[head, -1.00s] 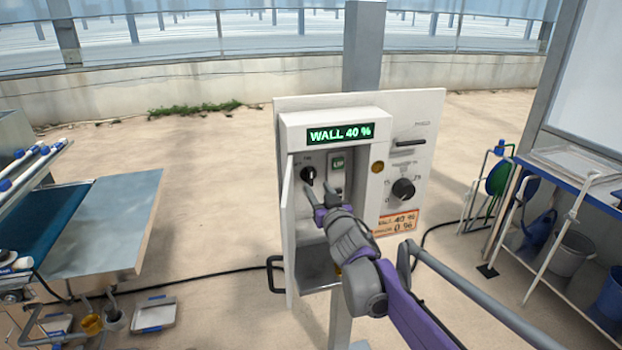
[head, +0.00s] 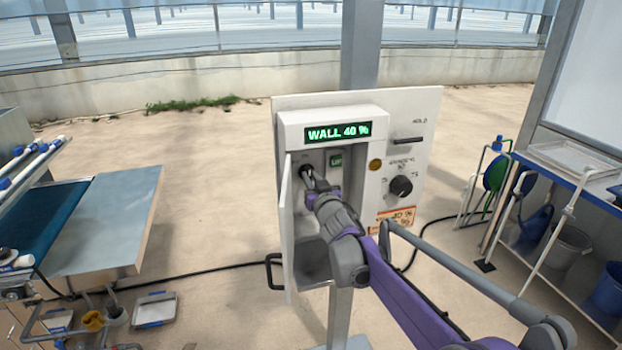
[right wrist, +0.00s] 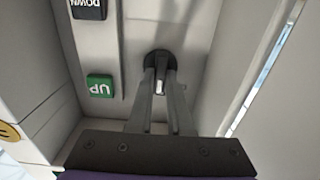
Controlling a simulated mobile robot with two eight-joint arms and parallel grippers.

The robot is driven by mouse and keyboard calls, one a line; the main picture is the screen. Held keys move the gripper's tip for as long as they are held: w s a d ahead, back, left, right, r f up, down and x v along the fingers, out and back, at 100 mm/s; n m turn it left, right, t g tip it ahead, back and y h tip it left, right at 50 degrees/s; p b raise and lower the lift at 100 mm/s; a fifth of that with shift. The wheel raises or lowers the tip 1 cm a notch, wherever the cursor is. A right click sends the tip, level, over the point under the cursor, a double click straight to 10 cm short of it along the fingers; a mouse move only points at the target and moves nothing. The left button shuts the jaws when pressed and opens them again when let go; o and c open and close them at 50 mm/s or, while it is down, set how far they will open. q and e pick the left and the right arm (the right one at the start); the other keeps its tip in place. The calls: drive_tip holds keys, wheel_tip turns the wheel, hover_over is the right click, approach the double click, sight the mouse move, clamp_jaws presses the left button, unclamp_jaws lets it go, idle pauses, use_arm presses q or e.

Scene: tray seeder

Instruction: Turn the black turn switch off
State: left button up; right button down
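The black turn switch (right wrist: 158,64) is a round knob with a raised bar and a pale mark, seen in the right wrist view. It sits inside the open white control box (head: 333,122), and in the head view it is mostly hidden by my right gripper (head: 313,180). In the right wrist view my right gripper's fingertips (right wrist: 160,80) are at the switch, one on each side of its bar. A narrow gap shows between the fingers; I cannot tell whether they press on the bar. My left gripper is not in view.
A green UP button (right wrist: 101,86) and a black DOWN button (right wrist: 88,8) are beside the switch. The box's open door (head: 287,235) stands left of my gripper. A lit display (head: 338,131) reads WALL 40 %. A black dial (head: 401,186) is on the panel's right.

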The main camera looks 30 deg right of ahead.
drive_tip(key=shift+n, duration=0.4)
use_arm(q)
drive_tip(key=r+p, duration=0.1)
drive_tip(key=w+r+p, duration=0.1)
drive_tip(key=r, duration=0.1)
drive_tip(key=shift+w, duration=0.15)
use_arm(e)
drive_tip(key=n, duration=1.1)
drive_tip(key=shift+w+a+f, duration=0.1)
drive_tip(key=shift+a, duration=0.1)
drive_tip(key=shift+n, duration=0.3)
drive_tip(key=c, duration=0.8)
unclamp_jaws()
drive_tip(key=shift+c, duration=0.2)
